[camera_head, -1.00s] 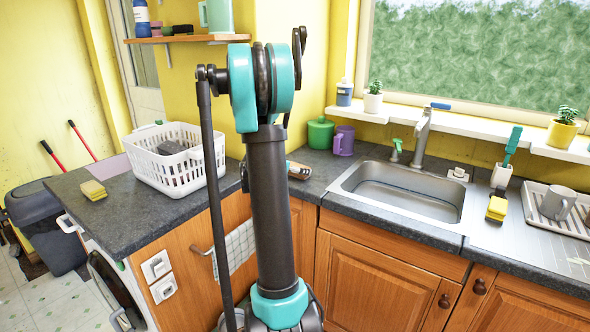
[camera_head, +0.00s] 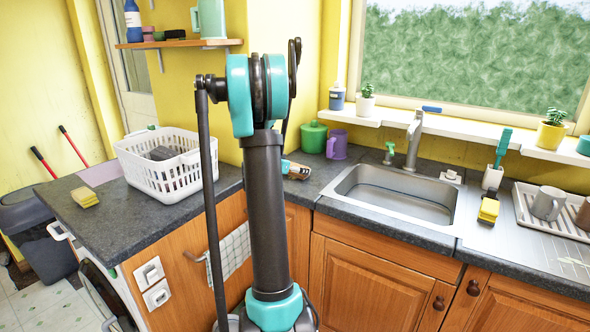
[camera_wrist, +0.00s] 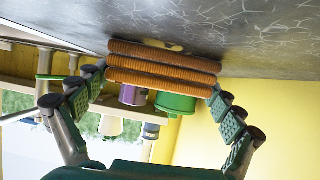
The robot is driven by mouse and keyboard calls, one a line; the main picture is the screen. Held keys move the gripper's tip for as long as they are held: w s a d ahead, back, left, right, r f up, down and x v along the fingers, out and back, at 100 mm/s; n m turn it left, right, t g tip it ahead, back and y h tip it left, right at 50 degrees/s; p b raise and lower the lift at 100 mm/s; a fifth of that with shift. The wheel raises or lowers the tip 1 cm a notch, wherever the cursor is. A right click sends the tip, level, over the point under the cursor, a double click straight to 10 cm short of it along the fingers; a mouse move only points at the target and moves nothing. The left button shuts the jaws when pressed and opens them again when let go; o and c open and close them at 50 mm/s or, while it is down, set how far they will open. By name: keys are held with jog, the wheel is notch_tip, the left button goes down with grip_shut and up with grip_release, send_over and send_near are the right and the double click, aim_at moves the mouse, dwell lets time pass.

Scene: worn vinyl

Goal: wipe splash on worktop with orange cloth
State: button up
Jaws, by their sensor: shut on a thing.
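The orange cloth (camera_wrist: 163,64) is a ribbed, folded pad in the wrist view, which looks upside down. My gripper (camera_wrist: 163,80) is shut on it, with a finger at each end. The cloth lies against or very close to the dark worktop (camera_wrist: 250,42); I cannot tell if it touches. A small pale yellowish patch (camera_wrist: 174,47), perhaps the splash, shows right beside the cloth and is partly hidden by it. In the head view my arm hides most of the gripper and the worktop behind it.
A white basket (camera_head: 165,180) and a yellow sponge (camera_head: 85,198) are on the left worktop.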

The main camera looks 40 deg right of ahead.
jog(key=shift+d, duration=0.1)
jog(key=shift+o, duration=0.2)
jog(key=shift+w+d, duration=0.3)
jog(key=shift+d, duration=0.45)
jog(key=shift+w+d, duration=0.35)
jog(key=shift+d, duration=0.4)
jog(key=shift+w+d, duration=0.3)
jog(key=shift+d, duration=0.45)
jog(key=shift+s+a, duration=0.3)
jog(key=shift+a, duration=0.5)
jog(key=shift+s+a, duration=0.35)
jog(key=shift+a, duration=0.4)
jog(key=shift+s+a, duration=0.3)
jog(key=shift+a, duration=0.5)
jog(key=shift+c, duration=0.2)
jog(key=shift+a, duration=0.15)
jog(key=shift+s+a, duration=0.35)
jog(key=shift+a, duration=0.4)
jog(key=shift+s+a, duration=0.3)
jog(key=shift+a, duration=0.4)
jog(key=shift+s+a, duration=0.35)
jog(key=shift+a, duration=0.4)
jog(key=shift+r, duration=0.1)
